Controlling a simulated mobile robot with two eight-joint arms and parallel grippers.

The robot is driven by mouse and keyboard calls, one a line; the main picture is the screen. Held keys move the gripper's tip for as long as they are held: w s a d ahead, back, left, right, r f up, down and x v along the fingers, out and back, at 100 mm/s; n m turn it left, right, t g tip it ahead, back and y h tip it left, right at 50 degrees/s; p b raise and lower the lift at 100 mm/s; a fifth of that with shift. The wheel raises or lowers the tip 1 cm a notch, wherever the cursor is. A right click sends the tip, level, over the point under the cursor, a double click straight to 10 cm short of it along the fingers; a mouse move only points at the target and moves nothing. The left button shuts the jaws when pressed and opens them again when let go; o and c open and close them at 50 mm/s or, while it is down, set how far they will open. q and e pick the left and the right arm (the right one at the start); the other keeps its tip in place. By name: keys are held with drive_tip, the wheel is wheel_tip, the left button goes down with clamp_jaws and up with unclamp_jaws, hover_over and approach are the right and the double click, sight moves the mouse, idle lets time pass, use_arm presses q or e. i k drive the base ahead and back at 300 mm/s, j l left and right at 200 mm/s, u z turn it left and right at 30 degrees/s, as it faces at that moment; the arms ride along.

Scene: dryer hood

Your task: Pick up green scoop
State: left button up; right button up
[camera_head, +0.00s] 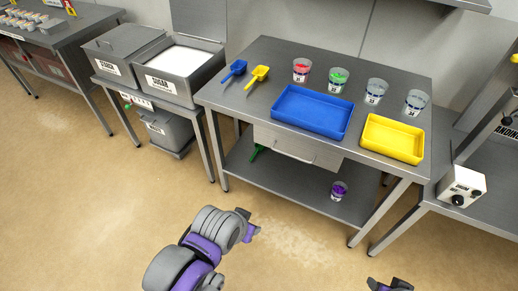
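A green object (257,152), probably the green scoop, shows on the lower shelf of the metal table at its left side. The drawer under the tabletop hides part of it. My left gripper (252,226) is at the lower middle, over the floor in front of the table and well apart from the green object. Its fingers are too small and turned away to read. My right gripper (390,285) shows only in part at the bottom edge, far from the green object.
The metal table (260,70) holds a blue scoop (234,69), a yellow scoop (257,75), several cups, a blue tray (312,110) and a yellow tray (392,138). A purple-filled cup (339,190) stands on the lower shelf (290,185). Sugar bin (178,82) stands left. Front floor is clear.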

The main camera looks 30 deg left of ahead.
sight(259, 147)
drive_tip(key=j+u, duration=0.15)
drive_tip(key=u, duration=1.35)
drive_tip(key=i+j+z, duration=0.1)
drive_tip(key=z, duration=0.35)
drive_tip(key=i+j+z, duration=0.1)
drive_tip(key=z, duration=0.3)
drive_tip(key=j+z, duration=0.15)
drive_tip(key=z, duration=0.3)
drive_tip(key=i+j+z, duration=0.1)
drive_tip(key=j+z, duration=0.2)
drive_tip(key=j, duration=0.2)
drive_tip(key=j+z, duration=0.3)
drive_tip(key=j, duration=0.25)
drive_tip(key=j+z, duration=0.2)
drive_tip(key=j, duration=1.85)
